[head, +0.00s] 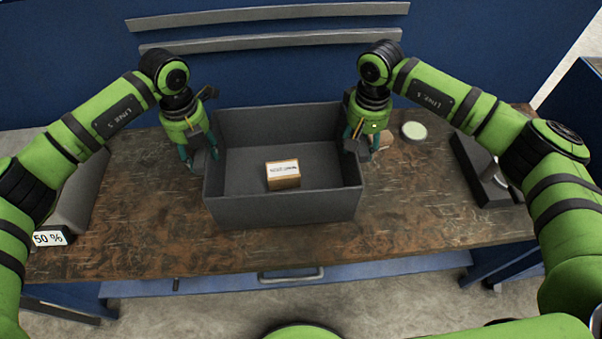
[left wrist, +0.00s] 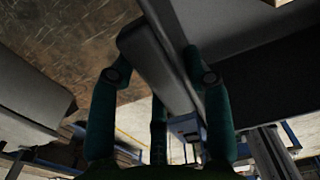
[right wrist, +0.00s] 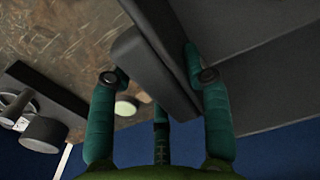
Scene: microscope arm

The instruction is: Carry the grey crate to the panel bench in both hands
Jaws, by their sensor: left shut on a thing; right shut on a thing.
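The grey crate (head: 282,210) is on the brown worktop, upright and open at the top. A small cardboard box with a white label (head: 283,175) lies inside it on the crate floor. My left gripper (head: 203,155) is shut on the crate's left wall; in the left wrist view its teal fingers straddle the rim (left wrist: 155,65). My right gripper (head: 358,140) is shut on the right wall; in the right wrist view its fingers straddle the rim (right wrist: 155,70). I cannot tell whether the crate's underside touches the worktop.
The worn worktop (head: 420,205) has a blue back panel (head: 290,75) behind it. A grey object with a "50 %" label (head: 48,238) is at the left. A dark tray-like block (head: 480,170) and a round pale-green lid (head: 413,130) are at the right. Bare worktop lies in front.

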